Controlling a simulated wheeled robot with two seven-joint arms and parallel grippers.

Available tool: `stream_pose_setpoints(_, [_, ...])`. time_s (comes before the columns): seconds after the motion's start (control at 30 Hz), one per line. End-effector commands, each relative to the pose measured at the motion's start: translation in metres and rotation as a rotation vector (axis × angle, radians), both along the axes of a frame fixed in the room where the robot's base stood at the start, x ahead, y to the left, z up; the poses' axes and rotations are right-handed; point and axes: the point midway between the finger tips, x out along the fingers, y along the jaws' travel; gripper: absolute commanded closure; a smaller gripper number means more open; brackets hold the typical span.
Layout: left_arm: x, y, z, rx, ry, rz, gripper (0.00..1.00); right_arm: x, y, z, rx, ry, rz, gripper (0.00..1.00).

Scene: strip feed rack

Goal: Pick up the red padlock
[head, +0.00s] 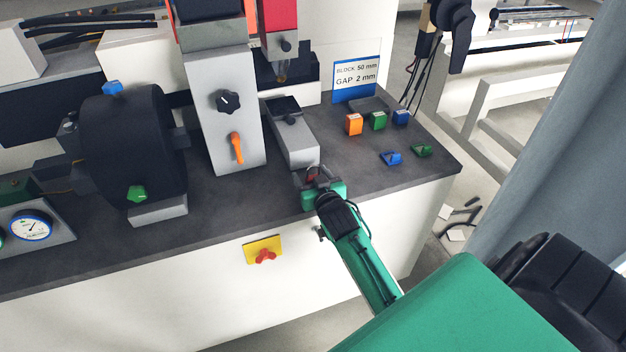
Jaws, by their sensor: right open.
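The red padlock (312,173) shows as a small red patch at the front edge of the dark worktop, just in front of the grey block with the black top. My right gripper (313,178) is at the padlock, with its green wrist just behind the fingers. The gripper is open, and the padlock appears between or just beyond its fingers; the fingers hide much of it, so I cannot tell whether they touch it. My left gripper is not in view.
The dark worktop (250,190) holds a grey block (296,145), a grey column with an orange lever (237,148), a black reel (130,140) and several coloured blocks (354,124). A yellow plate with a red knob (264,250) is on the white front.

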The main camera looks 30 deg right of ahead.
Motion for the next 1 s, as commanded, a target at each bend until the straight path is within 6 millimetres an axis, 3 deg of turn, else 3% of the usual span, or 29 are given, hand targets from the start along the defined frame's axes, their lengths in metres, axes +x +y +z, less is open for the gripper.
stream_pose_setpoints(0.3, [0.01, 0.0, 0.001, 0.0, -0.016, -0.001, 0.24, 0.006, -0.001, -0.001, 0.0, 0.0, 0.001, 0.36])
stream_pose_setpoints(0.57, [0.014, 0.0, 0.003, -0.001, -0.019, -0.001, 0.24, 0.006, -0.001, -0.001, 0.001, 0.0, 0.001, 0.86])
stream_pose_setpoints(1.0, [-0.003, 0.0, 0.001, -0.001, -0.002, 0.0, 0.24, 0.006, -0.001, 0.011, 0.0, -0.003, 0.001, 0.86])
